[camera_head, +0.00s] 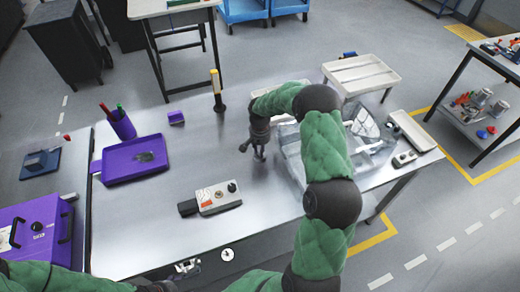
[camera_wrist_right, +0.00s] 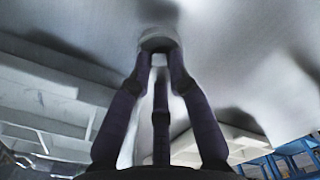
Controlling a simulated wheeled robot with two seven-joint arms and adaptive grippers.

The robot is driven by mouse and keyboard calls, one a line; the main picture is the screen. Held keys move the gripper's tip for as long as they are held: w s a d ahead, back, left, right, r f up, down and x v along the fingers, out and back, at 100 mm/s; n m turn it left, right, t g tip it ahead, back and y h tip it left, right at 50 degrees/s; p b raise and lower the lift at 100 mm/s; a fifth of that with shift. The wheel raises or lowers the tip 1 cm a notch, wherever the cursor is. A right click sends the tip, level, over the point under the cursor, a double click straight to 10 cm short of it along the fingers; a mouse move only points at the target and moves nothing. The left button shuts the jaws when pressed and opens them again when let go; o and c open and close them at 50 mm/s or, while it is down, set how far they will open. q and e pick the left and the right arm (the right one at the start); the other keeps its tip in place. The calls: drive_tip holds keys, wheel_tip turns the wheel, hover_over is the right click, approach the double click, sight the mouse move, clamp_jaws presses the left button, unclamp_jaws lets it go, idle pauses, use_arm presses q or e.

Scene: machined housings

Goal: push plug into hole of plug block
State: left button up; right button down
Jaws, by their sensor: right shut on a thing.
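My right gripper (camera_head: 258,154) is over the middle of the table, fingers pointing down. In the right wrist view its three dark fingers (camera_wrist_right: 160,62) close together around a small pale grey piece (camera_wrist_right: 158,40), which I take to be the plug; most of it is hidden by the fingers. A light grey block (camera_head: 208,201) with a red mark, a dark knob and a black end lies on the table, left of and nearer than the gripper; it may be the plug block. No hole can be made out.
A purple tray (camera_head: 118,172) and a purple cup (camera_head: 122,126) of pens stand at the left. A black and yellow upright tool (camera_head: 217,96) stands at the back. A clear bin (camera_head: 294,152) and a pale long box (camera_head: 411,132) are at the right. The table's centre is clear.

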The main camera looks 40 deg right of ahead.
drive_tip(key=shift+f+b, duration=0.35)
drive_tip(key=shift+f, duration=0.1)
idle(0.6)
drive_tip(key=c, duration=1.1)
unclamp_jaws()
drive_tip(key=shift+r, duration=0.1)
wheel_tip(320, 180, up, 12)
drive_tip(key=shift+f, duration=0.1)
drive_tip(key=shift+s+f, duration=0.1)
